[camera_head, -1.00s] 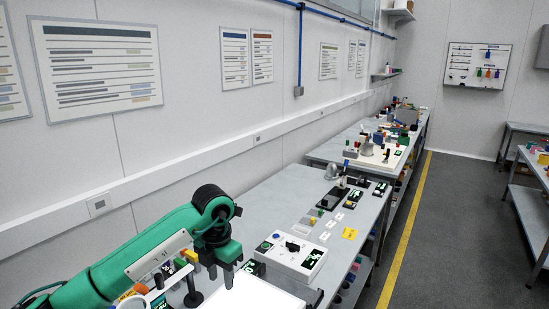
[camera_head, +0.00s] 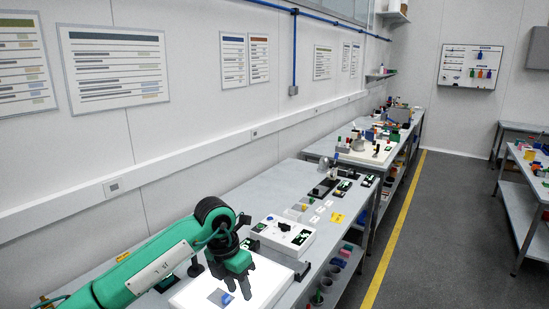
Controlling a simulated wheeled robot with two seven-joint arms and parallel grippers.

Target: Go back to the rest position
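My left arm comes in from the lower left, green with a black wrist joint. My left gripper (camera_head: 238,290) points down over a bright white light panel (camera_head: 270,281) at the near end of the bench. Its two grey fingers show apart, with nothing seen between them. A small blue piece (camera_head: 226,299) on a grey square lies on the panel, just left of the fingertips. I cannot tell the exact gap between fingers and panel. My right gripper is out of view.
A white control box (camera_head: 284,236) with a black knob and green displays stands behind the panel. Beyond it on the bench (camera_head: 290,178) are small cards, a yellow label (camera_head: 337,218) and a dark stand.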

